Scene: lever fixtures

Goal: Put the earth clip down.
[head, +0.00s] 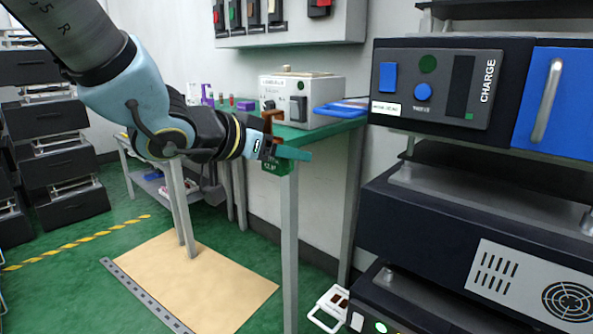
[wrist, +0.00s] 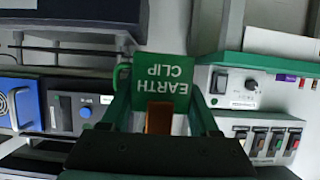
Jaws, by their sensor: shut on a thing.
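The earth clip is a green block lettered EARTH CLIP (wrist: 165,78) with an orange-brown part at its near end. It is between the fingers of my gripper (head: 284,152), which is shut on it. In the head view the clip (head: 277,166) hangs just below the fingers, at the front corner of the green-topped table (head: 328,131); I cannot tell whether it touches the table. The lettering is upside down in the wrist view. My gripper partly hides the clip's upper part in the head view.
A white switch box (head: 314,106) stands on the table behind my gripper, with a blue flat thing (head: 343,107) beside it. Small purple and red items sit farther left. A dark rack with a CHARGE unit (head: 437,88) stands close on the right. A tan mat (head: 195,275) lies on the floor.

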